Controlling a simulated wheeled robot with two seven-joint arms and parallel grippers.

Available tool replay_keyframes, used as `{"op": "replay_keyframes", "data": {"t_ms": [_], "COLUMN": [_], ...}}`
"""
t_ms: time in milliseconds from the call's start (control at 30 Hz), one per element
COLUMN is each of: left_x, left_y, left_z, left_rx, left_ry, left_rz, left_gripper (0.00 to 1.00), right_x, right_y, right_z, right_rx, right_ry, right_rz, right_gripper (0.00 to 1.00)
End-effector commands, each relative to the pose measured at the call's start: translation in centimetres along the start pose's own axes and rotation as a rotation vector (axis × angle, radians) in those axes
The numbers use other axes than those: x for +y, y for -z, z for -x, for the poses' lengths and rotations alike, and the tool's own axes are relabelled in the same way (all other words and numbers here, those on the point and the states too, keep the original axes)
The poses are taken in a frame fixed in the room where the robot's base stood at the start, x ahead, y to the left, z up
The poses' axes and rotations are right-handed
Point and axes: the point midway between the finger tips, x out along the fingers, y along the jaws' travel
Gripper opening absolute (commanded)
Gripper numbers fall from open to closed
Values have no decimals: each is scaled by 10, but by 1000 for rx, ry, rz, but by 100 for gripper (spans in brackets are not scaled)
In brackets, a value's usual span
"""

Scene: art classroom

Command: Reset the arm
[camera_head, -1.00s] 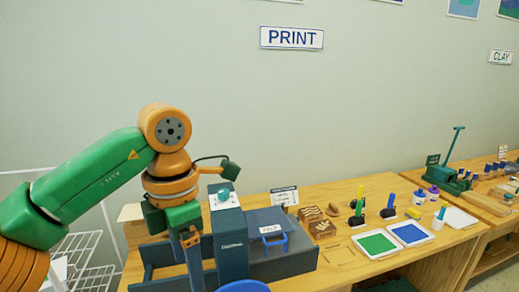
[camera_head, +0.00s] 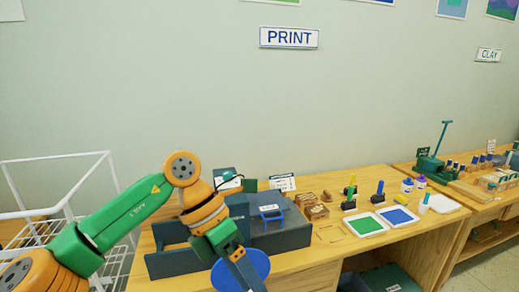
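My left arm comes in from the lower left in green and orange, bent at an orange joint. Its gripper (camera_head: 243,270) points down in front of the wooden table and beside a blue round disc (camera_head: 256,265), probably a stool seat. I cannot tell whether its fingers are open or shut, or whether they touch the disc. My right gripper is not in view.
A dark grey press-like box (camera_head: 285,238) with a blue handle (camera_head: 271,212) stands on the table (camera_head: 320,254), close behind the arm. Green (camera_head: 367,225) and blue (camera_head: 397,216) trays lie right of it. A white wire rack (camera_head: 62,215) stands at left.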

Motion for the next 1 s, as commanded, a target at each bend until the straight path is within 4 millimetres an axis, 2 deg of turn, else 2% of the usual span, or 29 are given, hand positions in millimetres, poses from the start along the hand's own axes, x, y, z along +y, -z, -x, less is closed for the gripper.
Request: {"op": "replay_keyframes", "data": {"t_ms": [100,167,267,333,367,400,433,500,567,600,667,700,767,800,867,900,933,1000], "left_x": [-15,-20,-13,19,43,76,100,149,183,202,226,237,248,252,254,251,247,233], "left_y": [-28,-46,-78,-96,-99,-96,-90,-66,-38,-16,20,46,87,115,158,188,210,262], "left_z": [-29,-39,-50,-58,-65,-76,-87,-116,-144,-165,-196,-218,-250,-271,-302,-322,-336,-367], "left_rx": [-153,-257,-470,-660,-750,-852,-915,-1030,-1106,-1148,-1200,-1227,-1260,-1276,-1293,-1299,1293,1179], "left_ry": [256,407,686,895,977,1054,1094,1143,1153,1148,1123,1096,1044,1002,923,864,-810,-629], "left_rz": [76,150,363,626,775,962,1092,1369,1589,1729,1932,2062,2251,2373,2551,2668,-2735,-2679], "left_gripper": [77,77,77,77,77,77,77,77,77,77,77,77,77,77,77,77,77,77], "right_x": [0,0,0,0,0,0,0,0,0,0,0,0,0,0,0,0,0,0], "right_y": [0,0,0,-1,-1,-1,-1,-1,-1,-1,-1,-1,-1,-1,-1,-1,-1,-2], "right_z": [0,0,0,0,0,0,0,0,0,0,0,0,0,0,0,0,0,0], "right_rx": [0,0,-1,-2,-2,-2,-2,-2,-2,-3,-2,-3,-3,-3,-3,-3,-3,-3], "right_ry": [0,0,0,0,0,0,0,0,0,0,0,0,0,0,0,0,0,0], "right_rz": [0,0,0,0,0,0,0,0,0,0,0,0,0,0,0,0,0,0], "right_gripper": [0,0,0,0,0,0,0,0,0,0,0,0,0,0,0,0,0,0]}}
